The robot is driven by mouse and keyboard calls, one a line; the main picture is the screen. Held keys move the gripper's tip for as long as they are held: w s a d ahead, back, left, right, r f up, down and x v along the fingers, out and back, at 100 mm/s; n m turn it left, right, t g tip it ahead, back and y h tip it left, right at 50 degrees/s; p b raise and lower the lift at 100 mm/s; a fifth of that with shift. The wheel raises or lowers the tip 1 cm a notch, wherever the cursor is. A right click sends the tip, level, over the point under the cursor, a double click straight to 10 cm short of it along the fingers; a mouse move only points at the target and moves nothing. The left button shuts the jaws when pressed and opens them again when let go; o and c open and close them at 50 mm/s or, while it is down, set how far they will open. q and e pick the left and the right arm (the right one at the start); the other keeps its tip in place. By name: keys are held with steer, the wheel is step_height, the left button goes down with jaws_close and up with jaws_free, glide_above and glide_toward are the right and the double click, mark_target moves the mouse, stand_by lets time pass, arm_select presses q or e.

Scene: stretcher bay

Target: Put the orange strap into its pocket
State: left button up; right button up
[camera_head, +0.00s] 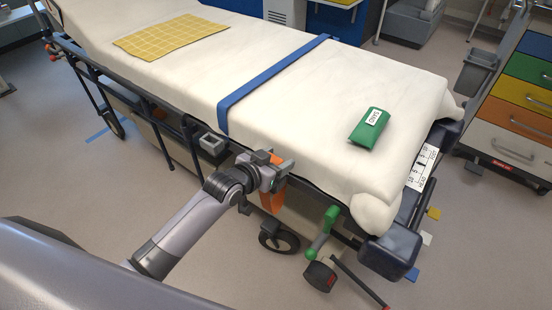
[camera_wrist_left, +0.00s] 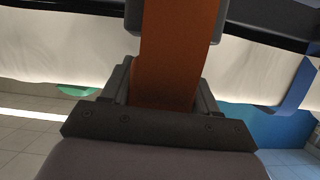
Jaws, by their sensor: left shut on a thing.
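My left gripper (camera_head: 272,172) is at the near side of the stretcher, beside the mattress edge. It is shut on the orange strap (camera_head: 272,198), which hangs below the jaws. In the left wrist view the strap (camera_wrist_left: 178,55) runs between the two dark fingers (camera_wrist_left: 176,22). The strap's lower end is clear of the floor in the head view. A small grey open-topped holder (camera_head: 212,143) is fixed on the near side rail, left of the gripper; I cannot tell whether it is the strap's pocket. My right gripper is not in view.
The stretcher's white mattress (camera_head: 330,100) carries a yellow grid mat (camera_head: 172,36), a blue strap (camera_head: 262,82) and a green pack (camera_head: 369,127). A green handle (camera_head: 322,232) and a dark wheel (camera_head: 279,238) are near the gripper. A drawer cart (camera_head: 515,140) stands at right.

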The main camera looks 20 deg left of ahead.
arm_select(q)
steer(key=shift+f+b, duration=0.4)
steer(key=shift+f, duration=0.25)
steer(key=o, duration=1.3)
steer(key=shift+p+v, duration=0.5)
steer(key=shift+v, duration=3.05)
steer(key=s+a+f, duration=0.1)
steer(key=s+f, duration=0.2)
steer(key=s, duration=0.3)
steer(key=s+a+f+n+g+y+p, duration=0.1)
steer(key=s+f, duration=0.2)
steer(key=s, duration=0.4)
steer(key=s+a+f+g+y, duration=0.1)
steer(key=s+f, duration=0.2)
steer(key=s, duration=0.4)
steer(key=shift+f+n+p, duration=0.3)
steer(key=shift+f+n, duration=0.05)
steer(key=shift+n, duration=0.05)
